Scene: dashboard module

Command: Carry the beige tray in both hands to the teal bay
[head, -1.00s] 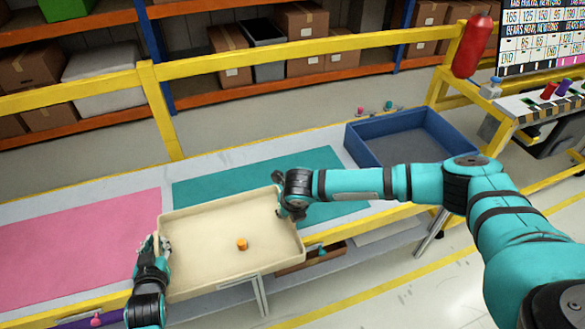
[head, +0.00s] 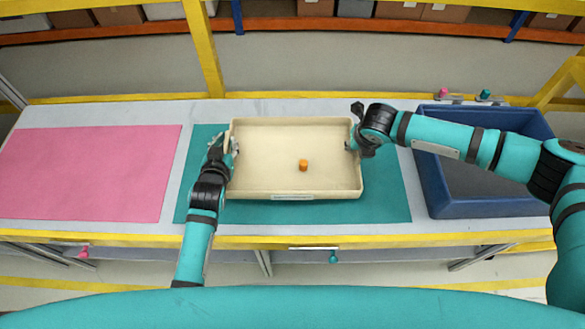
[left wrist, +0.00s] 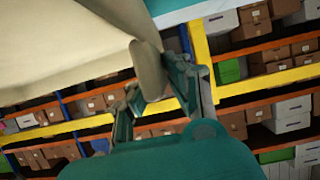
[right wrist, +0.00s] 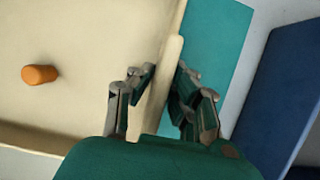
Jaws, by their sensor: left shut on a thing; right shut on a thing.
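The beige tray (head: 265,180) is level over the teal bay (head: 390,200) in the head view, with teal showing on its left, right and front sides. I cannot tell whether it touches the bench or is a little above it. A small orange cylinder (head: 303,165) stands inside it, right of the middle; it also shows in the right wrist view (right wrist: 40,75). My left gripper (head: 229,148) is shut on the tray's left wall, seen between the fingers in the left wrist view (left wrist: 150,88). My right gripper (head: 352,146) is shut on the right wall, seen in the right wrist view (right wrist: 160,95).
A pink bay (head: 85,170) lies at the left of the bench. A blue bin (head: 440,208) stands right of the teal bay. A yellow rail and post (head: 203,50) run behind the bench. Shelves with boxes are farther back.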

